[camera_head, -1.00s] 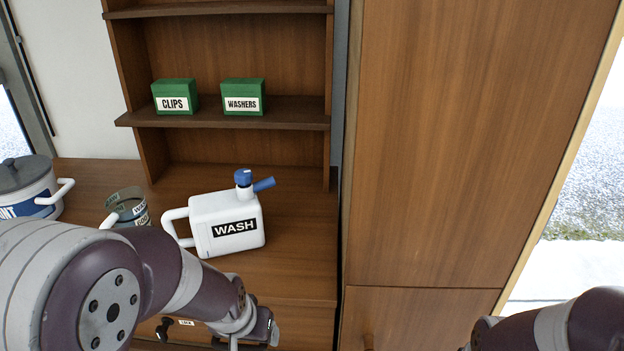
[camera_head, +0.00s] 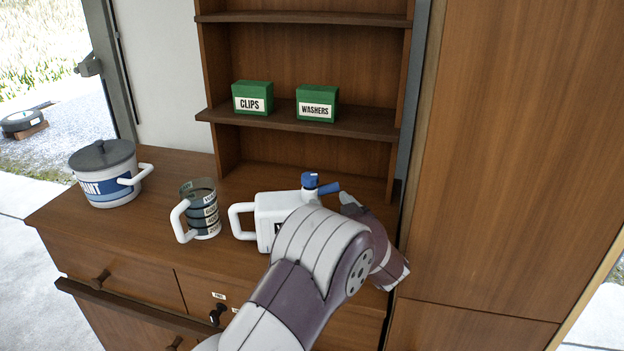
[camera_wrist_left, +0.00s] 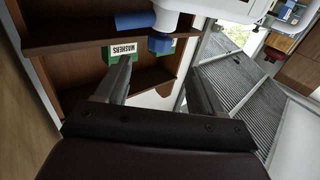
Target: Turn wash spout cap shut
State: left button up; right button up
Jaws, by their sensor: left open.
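The white wash jug (camera_head: 268,212) stands on the wooden cabinet top, its label mostly hidden behind my left arm. On its neck sits a blue cap (camera_head: 309,180), with a blue spout (camera_head: 328,188) pointing right. In the left wrist view, the cap (camera_wrist_left: 160,42) shows just beyond and between the fingertips, and the spout (camera_wrist_left: 134,20) is at its upper left. My left gripper (camera_wrist_left: 160,75) is open and empty, apart from the cap as far as I can tell. In the head view, my left arm reaches across the jug's right side. My right gripper is out of view.
A grey-lidded pot (camera_head: 104,178) and a dark measuring mug (camera_head: 203,210) stand left of the jug. Green clips (camera_head: 252,97) and washers (camera_head: 317,103) boxes sit on the shelf (camera_head: 270,122) behind. A tall wooden cabinet (camera_head: 520,150) closes off the right.

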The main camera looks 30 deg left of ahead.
aim_at(314, 183)
pick_arm(q)
jog(key=p+x, duration=0.3)
jog(key=x, duration=0.7)
jog(key=shift+w+a+r+p, duration=0.1)
jog(key=shift+w+a+p, duration=0.1)
jog(key=shift+p, duration=0.2)
jog(key=shift+w+a, duration=0.35)
jog(key=shift+a, duration=0.25)
jog(key=c, duration=1)
